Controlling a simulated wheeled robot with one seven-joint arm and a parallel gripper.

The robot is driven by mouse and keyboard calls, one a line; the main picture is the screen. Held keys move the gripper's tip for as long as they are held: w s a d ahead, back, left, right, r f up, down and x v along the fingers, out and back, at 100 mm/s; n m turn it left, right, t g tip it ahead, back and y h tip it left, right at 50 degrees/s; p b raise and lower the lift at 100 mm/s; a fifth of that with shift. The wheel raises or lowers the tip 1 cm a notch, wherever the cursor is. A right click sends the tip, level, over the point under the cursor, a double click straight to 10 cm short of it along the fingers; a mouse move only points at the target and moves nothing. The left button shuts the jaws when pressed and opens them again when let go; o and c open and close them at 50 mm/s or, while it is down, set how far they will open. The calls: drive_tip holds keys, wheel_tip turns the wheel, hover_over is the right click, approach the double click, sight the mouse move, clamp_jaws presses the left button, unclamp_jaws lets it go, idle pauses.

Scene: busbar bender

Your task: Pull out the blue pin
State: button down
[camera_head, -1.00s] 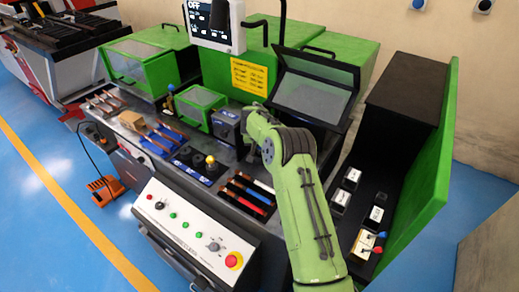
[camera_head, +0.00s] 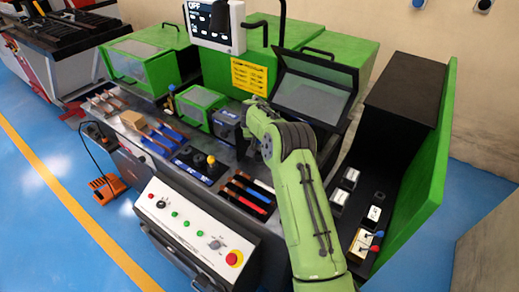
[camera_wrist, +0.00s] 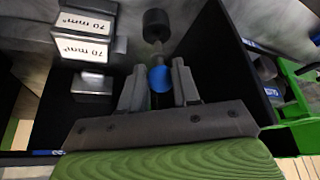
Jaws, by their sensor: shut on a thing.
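The blue pin (camera_wrist: 160,79) shows in the wrist view as a round blue end between my two fingers. My gripper (camera_wrist: 157,88) is shut on it, with one grey finger on each side. A dark shaft with a black cylinder (camera_wrist: 156,22) lies just beyond the blue end; I cannot tell how far the pin sits in the machine. In the head view my green arm reaches over the bench of the green bender (camera_head: 255,75), and its links hide the gripper and the pin.
In the wrist view, blocks marked 70 mm² (camera_wrist: 86,45) stand to the left and a dark panel (camera_wrist: 238,60) to the right. In the head view, a raised clear-windowed cover (camera_head: 315,95), a grey-blue block (camera_head: 227,124) and a tool tray (camera_head: 247,194) are near the arm.

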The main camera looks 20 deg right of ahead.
wheel_tip(320, 180, up, 5)
drive_tip(key=p, duration=0.3)
drive_tip(key=shift+r+p, duration=0.1)
drive_tip(key=shift+p, duration=0.25)
